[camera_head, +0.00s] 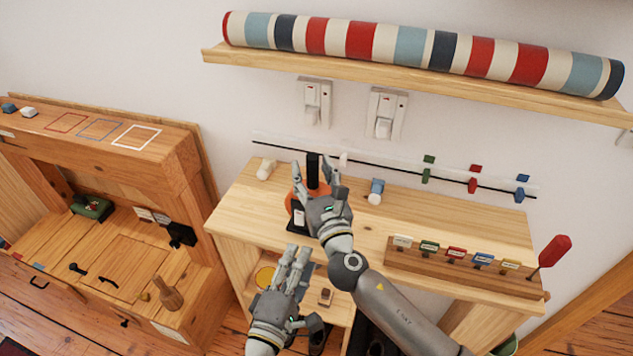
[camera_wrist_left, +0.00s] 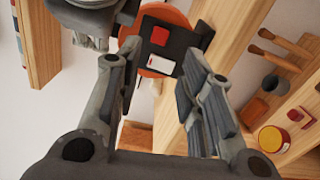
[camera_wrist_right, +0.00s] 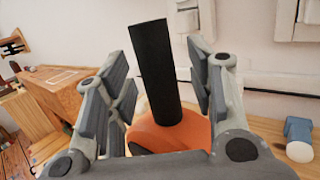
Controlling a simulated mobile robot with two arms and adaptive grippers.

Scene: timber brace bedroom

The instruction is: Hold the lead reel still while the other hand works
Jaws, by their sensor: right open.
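The lead reel (camera_head: 291,203) is an orange disc with an upright black post (camera_head: 312,165), on the wooden bench. My right gripper (camera_head: 316,178) is open, with its fingers on either side of the post; in the right wrist view the post (camera_wrist_right: 155,75) stands between them with gaps, and the orange disc (camera_wrist_right: 165,132) lies below. My left gripper (camera_head: 292,255) is open and empty, lower, in front of the bench. In the left wrist view the orange reel (camera_wrist_left: 174,16) shows beyond its fingers, with a black base (camera_wrist_left: 181,46) bearing a red square and white label.
A white cylinder (camera_head: 267,168) and a blue-and-white one (camera_head: 376,191) stand on either side of the reel. A wooden rack (camera_head: 465,269) with coloured tags lies at the right. A shelf (camera_head: 420,79) with a striped roll hangs above. An open lower shelf holds small items.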

